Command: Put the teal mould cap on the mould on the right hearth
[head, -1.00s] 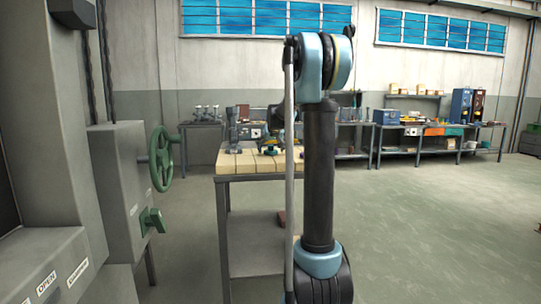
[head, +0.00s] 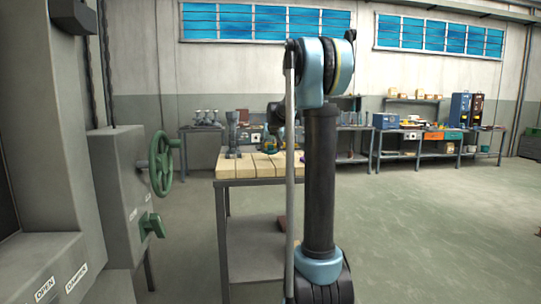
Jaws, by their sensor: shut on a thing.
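My gripper (head: 269,141) shows small and dark above a bench topped with pale bricks (head: 240,166), partly hidden behind my own upright arm link. It is shut on a small teal thing, apparently the teal mould cap (head: 266,147), whose outline is unclear. A dark grey upright piece (head: 232,137), possibly a mould, stands on the left part of the brick top, left of my gripper. I cannot tell which hearth this bench is. A bit of purple (head: 302,157) shows at the bench's right edge behind my arm.
A grey cabinet with a green handwheel (head: 162,163) and a smaller green handle (head: 151,225) stands close at the left. Workbenches with boxes and tools (head: 420,142) line the back wall. The floor (head: 440,230) at the right is clear.

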